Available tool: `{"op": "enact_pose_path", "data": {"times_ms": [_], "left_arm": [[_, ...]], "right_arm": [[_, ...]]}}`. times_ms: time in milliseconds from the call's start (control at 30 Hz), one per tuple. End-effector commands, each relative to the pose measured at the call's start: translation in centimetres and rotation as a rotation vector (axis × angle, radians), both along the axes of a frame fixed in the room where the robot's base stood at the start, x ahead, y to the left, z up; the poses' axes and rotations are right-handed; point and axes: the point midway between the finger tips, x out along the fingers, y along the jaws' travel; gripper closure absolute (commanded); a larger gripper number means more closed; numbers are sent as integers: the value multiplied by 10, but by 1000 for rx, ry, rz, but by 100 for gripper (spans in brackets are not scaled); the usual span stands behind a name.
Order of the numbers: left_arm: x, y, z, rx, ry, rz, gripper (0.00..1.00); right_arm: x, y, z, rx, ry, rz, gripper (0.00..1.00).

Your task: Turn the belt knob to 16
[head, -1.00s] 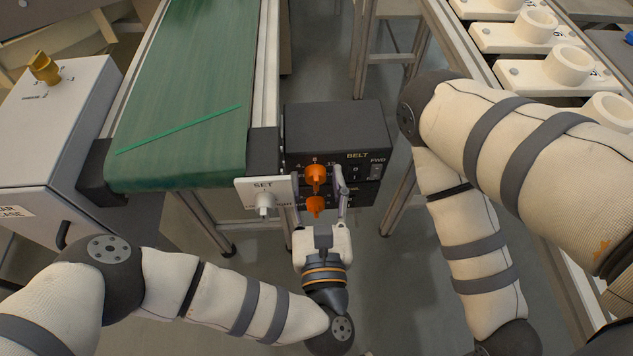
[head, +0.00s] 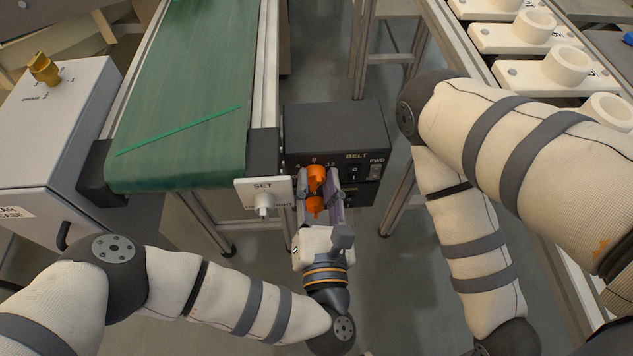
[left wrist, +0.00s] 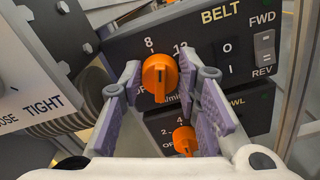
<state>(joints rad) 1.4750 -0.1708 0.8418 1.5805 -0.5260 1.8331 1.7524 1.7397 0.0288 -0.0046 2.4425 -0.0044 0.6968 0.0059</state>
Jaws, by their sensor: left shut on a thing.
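My left gripper (head: 318,184) is in front of the box, shut on this knob. In the left wrist view, its purple-padded fingers stand on either side of the belt knob (left wrist: 160,78). Its ridge looks upright, with 8 printed above it to the left and 12 to the right; 16 is not visible, with a finger over the dial's right side. My right gripper is out of view.
A second, smaller orange knob (head: 314,206) sits just below, between my fingers. A FWD/REV switch (left wrist: 264,52) and an O/I switch (left wrist: 228,58) are to the right.

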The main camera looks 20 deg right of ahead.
Motion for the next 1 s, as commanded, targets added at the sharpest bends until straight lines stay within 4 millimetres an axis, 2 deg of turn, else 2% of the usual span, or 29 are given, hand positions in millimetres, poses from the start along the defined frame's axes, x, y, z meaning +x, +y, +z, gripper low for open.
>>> {"op": "enact_pose_path", "data": {"times_ms": [1000], "left_arm": [[-1, -4, -3, 928, -267, 1, 98]], "right_arm": [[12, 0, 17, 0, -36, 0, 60]]}}
